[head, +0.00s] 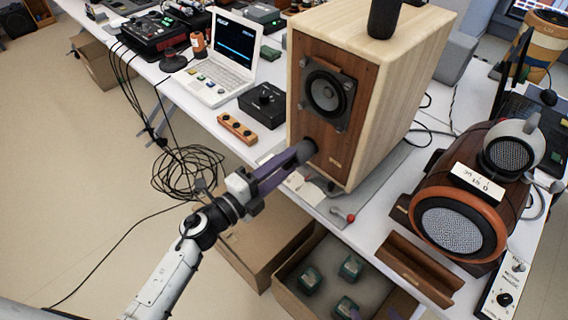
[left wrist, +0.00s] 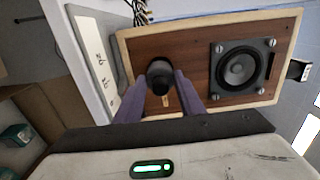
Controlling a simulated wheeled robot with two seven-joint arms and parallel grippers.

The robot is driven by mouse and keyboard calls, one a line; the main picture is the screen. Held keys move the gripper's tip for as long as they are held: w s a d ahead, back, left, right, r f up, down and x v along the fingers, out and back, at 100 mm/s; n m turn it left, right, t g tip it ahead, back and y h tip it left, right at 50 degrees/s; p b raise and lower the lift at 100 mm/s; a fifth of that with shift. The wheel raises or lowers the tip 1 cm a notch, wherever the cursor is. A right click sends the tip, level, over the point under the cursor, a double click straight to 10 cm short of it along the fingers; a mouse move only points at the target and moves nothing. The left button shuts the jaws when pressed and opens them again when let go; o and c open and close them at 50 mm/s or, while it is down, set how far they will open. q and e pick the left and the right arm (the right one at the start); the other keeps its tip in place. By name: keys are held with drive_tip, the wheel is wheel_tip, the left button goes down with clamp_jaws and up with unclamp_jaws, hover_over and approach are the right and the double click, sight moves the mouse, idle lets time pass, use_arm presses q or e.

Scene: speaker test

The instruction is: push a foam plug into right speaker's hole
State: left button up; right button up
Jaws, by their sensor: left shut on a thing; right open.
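A wooden box speaker (head: 345,130) stands on the table, with a driver cone (head: 326,93) high on its brown front panel. My left gripper (head: 296,158) has its purple fingers shut on a dark grey foam plug (head: 306,151), low on that panel. In the left wrist view the plug (left wrist: 160,75) sits between the fingertips against the brown panel (left wrist: 190,55). The plug covers the hole area, so I cannot tell how deep it is. My right gripper (head: 374,312) shows only as purple fingertips, apart, at the bottom edge, with nothing seen between them.
A rounded speaker with an orange ring (head: 418,225) stands at the right. A brown wooden trough (head: 415,272) lies near the table's front edge. An open carton (head: 290,300) with several green items is below. A laptop (head: 222,60) and small black box (head: 262,103) are behind left.

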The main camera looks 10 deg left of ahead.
use_arm(q)
drive_tip(key=shift+b+x, duration=0.4)
drive_tip(key=shift+x, duration=2.2)
idle(0.6)
drive_tip(key=o, duration=1.3)
drive_tip(key=shift+c, duration=0.2)
drive_tip(key=v, duration=1)
drive_tip(key=s+a+f+n+y, duration=0.65)
drive_tip(key=f+n, duration=0.25)
drive_tip(key=n, duration=0.5)
drive_tip(key=s+d+f+n+g+y, duration=0.1)
drive_tip(key=s+f+n+g, duration=0.5)
drive_tip(key=s, duration=0.8)
wheel_tip(320, 180, down, 4)
drive_tip(key=n, duration=0.2)
drive_tip(key=shift+s+d+f+n+g, duration=0.2)
drive_tip(key=shift+s+f+n+g, duration=0.1)
drive_tip(key=shift+s+n, duration=0.1)
